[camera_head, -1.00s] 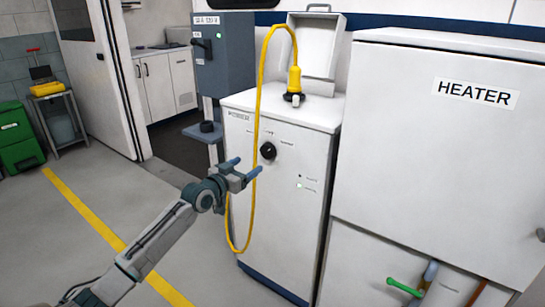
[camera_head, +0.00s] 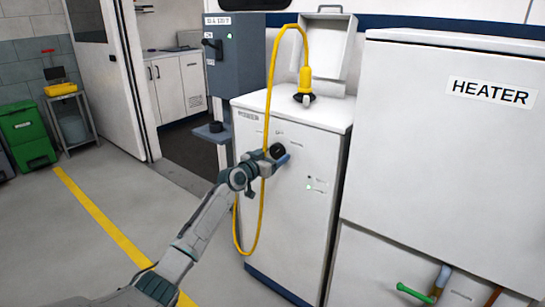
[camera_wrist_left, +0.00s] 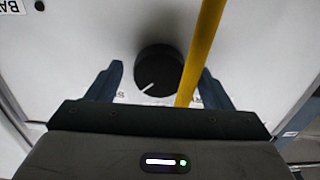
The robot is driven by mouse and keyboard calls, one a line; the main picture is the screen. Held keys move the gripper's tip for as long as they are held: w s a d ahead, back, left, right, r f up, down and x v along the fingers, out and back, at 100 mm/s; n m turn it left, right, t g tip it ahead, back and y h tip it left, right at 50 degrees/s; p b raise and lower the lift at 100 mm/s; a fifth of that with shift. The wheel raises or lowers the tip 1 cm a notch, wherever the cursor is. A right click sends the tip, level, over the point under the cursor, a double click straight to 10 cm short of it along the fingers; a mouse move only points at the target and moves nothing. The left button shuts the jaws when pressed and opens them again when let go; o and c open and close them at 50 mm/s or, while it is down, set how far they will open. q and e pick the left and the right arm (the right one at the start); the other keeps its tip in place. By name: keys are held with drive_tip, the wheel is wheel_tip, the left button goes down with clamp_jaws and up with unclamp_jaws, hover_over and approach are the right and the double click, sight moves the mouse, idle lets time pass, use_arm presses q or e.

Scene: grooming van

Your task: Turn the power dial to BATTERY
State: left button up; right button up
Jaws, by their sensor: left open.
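The power dial (camera_head: 278,150) is a round black knob on the front of the white power cabinet (camera_head: 300,215). In the left wrist view the dial (camera_wrist_left: 158,68) shows a white pointer line slanting to its lower left. My left gripper (camera_head: 270,157) is at the dial and partly covers it in the head view. Its open fingers stand on either side of the dial in the wrist view, with gaps. A yellow cable (camera_wrist_left: 202,50) runs between the dial and the right-hand finger. My right gripper is out of view.
The yellow cable (camera_head: 270,100) loops from a yellow plug (camera_head: 305,82) on the cabinet top down past the dial. A large HEATER cabinet (camera_head: 440,150) stands at the right. A grey switch box (camera_head: 236,60) is behind left.

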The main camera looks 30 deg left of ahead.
use_arm(q)
drive_tip(key=shift+c, duration=0.4)
drive_tip(key=c, duration=0.9)
